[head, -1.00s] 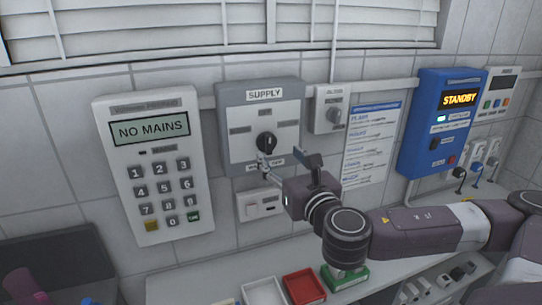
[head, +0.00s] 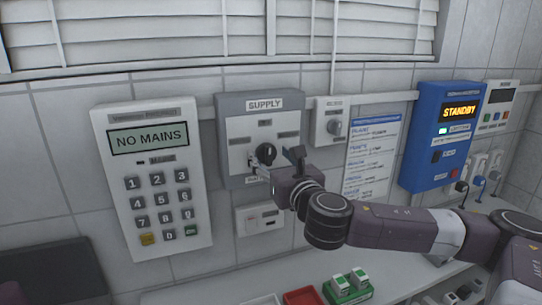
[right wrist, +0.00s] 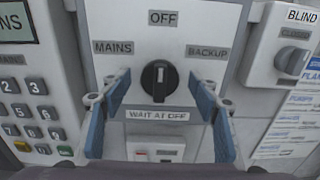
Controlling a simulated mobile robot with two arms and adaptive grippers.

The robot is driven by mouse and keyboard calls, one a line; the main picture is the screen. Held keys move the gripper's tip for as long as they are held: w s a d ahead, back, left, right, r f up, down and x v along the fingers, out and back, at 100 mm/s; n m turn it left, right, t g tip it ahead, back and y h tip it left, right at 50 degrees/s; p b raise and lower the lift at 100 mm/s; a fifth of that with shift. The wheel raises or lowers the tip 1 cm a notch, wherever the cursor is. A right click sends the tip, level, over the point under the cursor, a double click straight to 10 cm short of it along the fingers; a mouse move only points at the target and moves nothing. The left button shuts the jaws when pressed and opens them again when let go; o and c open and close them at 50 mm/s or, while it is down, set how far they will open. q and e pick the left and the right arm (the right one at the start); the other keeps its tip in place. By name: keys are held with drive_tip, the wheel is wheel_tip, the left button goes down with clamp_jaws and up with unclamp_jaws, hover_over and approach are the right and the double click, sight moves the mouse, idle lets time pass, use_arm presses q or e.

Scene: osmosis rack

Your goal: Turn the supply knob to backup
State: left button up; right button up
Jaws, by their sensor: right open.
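The supply panel (head: 235,112) is a grey-framed box on the tiled wall, labelled SUPPLY. Its black round knob (head: 266,153) also shows in the right wrist view (right wrist: 159,77). There the knob's pale mark is upright, toward the OFF label (right wrist: 162,18). The MAINS label (right wrist: 113,48) is to its left and the BACKUP label (right wrist: 207,52) to its right. My right gripper (head: 278,163) is open in front of the panel. In the right wrist view its blue-padded fingers (right wrist: 160,104) stand apart, left and right of the knob and somewhat below it, touching nothing visibly. My left gripper is not in view.
A keypad unit (head: 152,180) reading NO MAINS hangs to the left. A small knob box (head: 331,122) hangs close on the right, then an instruction sheet (head: 372,155) and a blue STANDBY unit (head: 441,135). A switch plate (head: 260,217) is below. Red tray (head: 303,297) and green block (head: 347,289) sit lower down.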

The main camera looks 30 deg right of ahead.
drive_tip(key=c, duration=1.2)
drive_tip(key=shift+o, duration=0.2)
drive_tip(key=shift+m, duration=0.5)
drive_tip(key=m+b, duration=0.1)
drive_tip(key=m, duration=0.3)
drive_tip(key=shift+d+f+m+b, duration=0.1)
drive_tip(key=shift+f+m+b, duration=0.05)
drive_tip(key=shift+m+b, duration=0.25)
drive_tip(key=m+b, duration=0.2)
drive_tip(key=m, duration=0.4)
drive_tip(key=shift+d, duration=0.1)
